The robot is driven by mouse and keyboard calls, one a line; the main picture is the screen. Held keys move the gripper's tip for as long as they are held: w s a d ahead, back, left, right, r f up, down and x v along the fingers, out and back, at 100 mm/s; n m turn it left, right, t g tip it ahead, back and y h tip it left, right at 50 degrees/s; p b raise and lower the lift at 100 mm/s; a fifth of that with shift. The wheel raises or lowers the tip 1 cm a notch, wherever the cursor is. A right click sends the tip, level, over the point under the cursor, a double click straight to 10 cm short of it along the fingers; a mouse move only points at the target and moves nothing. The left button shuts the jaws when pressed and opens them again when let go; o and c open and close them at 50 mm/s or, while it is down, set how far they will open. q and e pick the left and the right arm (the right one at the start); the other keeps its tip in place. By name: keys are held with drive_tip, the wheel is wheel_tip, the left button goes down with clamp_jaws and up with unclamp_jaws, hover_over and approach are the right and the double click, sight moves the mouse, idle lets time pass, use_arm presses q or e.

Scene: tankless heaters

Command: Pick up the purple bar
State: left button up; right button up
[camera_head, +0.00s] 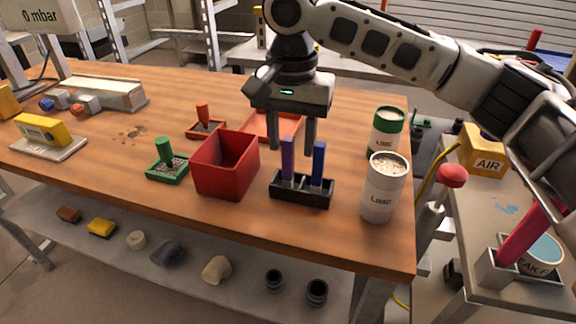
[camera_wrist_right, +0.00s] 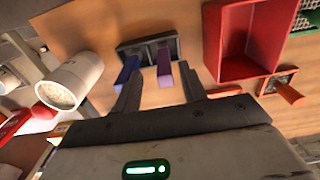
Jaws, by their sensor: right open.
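The purple bar (camera_head: 288,160) stands upright in the left slot of a black two-slot holder (camera_head: 301,195) on the wooden table. A blue bar (camera_head: 319,164) stands in the other slot. My right gripper (camera_head: 292,148) is open and points down just above and behind the holder. In the right wrist view, the purple bar (camera_wrist_right: 164,68) shows in the gap between the two fingers, with no clear contact. The blue bar (camera_wrist_right: 127,72) lies close to the left finger in that view. My left gripper is not in view.
A red open box (camera_head: 222,172) stands left of the holder. Small green (camera_head: 167,163) and orange (camera_head: 205,122) handled items lie farther left. The table's front edge is close to the holder.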

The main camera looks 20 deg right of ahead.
sight(288, 160)
drive_tip(key=f, duration=0.5)
drive_tip(key=shift+w+a+f, duration=0.1)
drive_tip(key=shift+w+a, duration=0.1)
drive_tip(key=shift+c, duration=0.3)
clamp_jaws()
